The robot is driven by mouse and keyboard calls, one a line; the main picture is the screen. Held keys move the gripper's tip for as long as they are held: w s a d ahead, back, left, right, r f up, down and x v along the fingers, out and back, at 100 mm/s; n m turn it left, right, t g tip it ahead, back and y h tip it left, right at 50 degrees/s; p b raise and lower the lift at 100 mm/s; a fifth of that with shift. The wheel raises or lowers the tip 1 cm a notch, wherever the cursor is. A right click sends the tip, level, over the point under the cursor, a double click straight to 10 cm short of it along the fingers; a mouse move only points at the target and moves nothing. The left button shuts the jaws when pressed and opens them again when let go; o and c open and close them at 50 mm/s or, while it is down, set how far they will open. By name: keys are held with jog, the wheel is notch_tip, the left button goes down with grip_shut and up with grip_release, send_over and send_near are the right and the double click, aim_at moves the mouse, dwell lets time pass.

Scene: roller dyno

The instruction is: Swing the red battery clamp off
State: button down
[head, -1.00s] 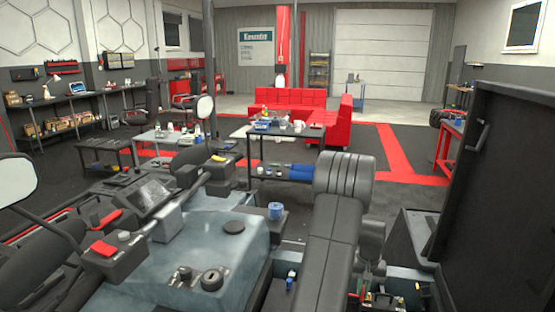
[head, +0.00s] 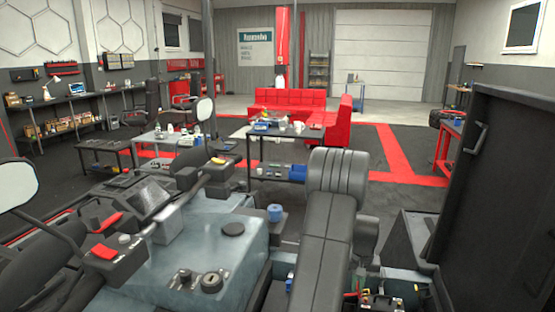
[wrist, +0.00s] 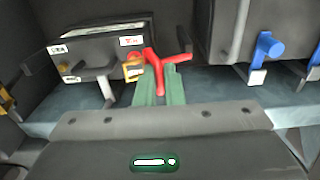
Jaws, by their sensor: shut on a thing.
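In the wrist view, the red battery clamp (wrist: 155,66) shows as a bright red forked piece with an arm reaching right. My gripper (wrist: 160,84), with green fingers, is shut on it. The clamp is beside the front right corner of a dark box-shaped battery (wrist: 103,50) with white labels. A yellow-orange piece (wrist: 133,67) sits at that corner, left of the clamp. Whether the clamp still touches the battery cannot be told. In the head view, my arm covers much of this area, and I cannot make out the fingertips there.
A blue lever-like part (wrist: 268,47) stands to the right on a grey housing in the wrist view. In the head view, a tall dark panel (head: 490,190) rises at the right. A grey-blue machine body (head: 215,255) fills the lower left.

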jog(key=shift+a+r, duration=0.15)
jog(key=shift+a, duration=0.65)
jog(key=shift+w+a+r, duration=0.1)
jog(key=shift+w+a, duration=0.05)
jog(key=shift+a, duration=0.45)
jog(key=shift+w+a, duration=0.25)
jog(key=shift+a, duration=0.15)
jog(key=shift+a+r, duration=0.1)
jog(key=shift+w+a, duration=0.25)
jog(key=shift+a, duration=0.25)
